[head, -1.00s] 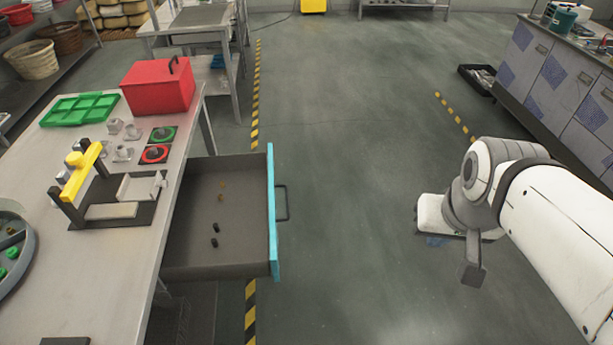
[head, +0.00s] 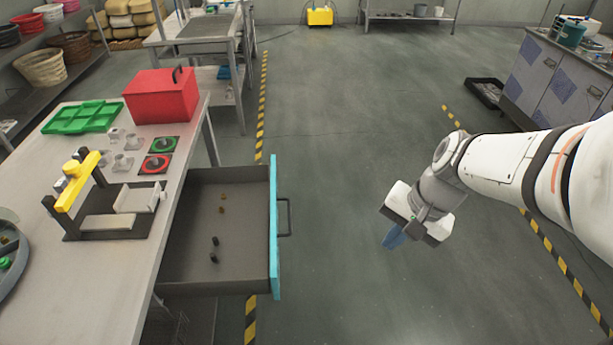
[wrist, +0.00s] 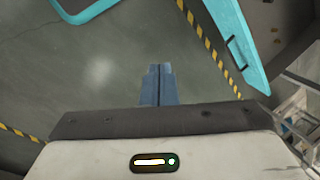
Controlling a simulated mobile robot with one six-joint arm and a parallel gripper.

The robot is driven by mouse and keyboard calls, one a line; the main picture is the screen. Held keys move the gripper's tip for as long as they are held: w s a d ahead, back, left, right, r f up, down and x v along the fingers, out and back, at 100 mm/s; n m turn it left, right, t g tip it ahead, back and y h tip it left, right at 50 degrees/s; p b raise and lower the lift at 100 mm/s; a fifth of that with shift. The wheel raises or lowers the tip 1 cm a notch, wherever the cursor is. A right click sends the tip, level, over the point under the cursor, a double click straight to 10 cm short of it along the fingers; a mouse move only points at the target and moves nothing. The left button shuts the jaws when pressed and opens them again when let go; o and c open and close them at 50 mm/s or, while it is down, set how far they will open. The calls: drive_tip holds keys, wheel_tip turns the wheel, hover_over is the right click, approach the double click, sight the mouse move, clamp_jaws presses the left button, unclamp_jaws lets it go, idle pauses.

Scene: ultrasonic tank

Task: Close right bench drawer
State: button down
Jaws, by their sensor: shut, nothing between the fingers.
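The bench drawer (head: 185,205) stands pulled out from the right side of the bench. It has a grey tray, a blue front panel (head: 274,228) and a dark bar handle (head: 286,217). A few small dark and brown pieces lie inside it. My gripper (head: 393,238) is in the open floor space to the right of the drawer, apart from the handle and pointing down. In the wrist view its blue fingers (wrist: 158,84) are together with nothing between them. Blue edges show at the top of that view, and the handle (wrist: 242,62) appears beside the right one.
The workbench (head: 110,275) carries a red box (head: 160,97), a green tray (head: 82,117) and a yellow-topped fixture (head: 77,185). A cabinet (head: 560,75) and a black floor tray (head: 484,92) are at the back right. The floor between drawer and arm is clear.

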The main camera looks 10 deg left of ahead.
drive_tip(key=w+a+f+m+g+y+b, duration=0.15)
drive_tip(key=w+a+f+m+y, duration=0.3)
drive_tip(key=f, duration=0.45)
drive_tip(key=w+a+f+m+g+y+b, duration=0.15)
drive_tip(key=w+a+f+m, duration=0.25)
drive_tip(key=a+f+m, duration=0.4)
drive_tip(key=s+a+f+n, duration=0.1)
drive_tip(key=s+a+f, duration=0.1)
drive_tip(key=a+f, duration=0.6)
drive_tip(key=shift+s+a+n+h+p, duration=0.25)
drive_tip(key=shift+a+n+h+p, duration=0.1)
drive_tip(key=shift+a, duration=0.35)
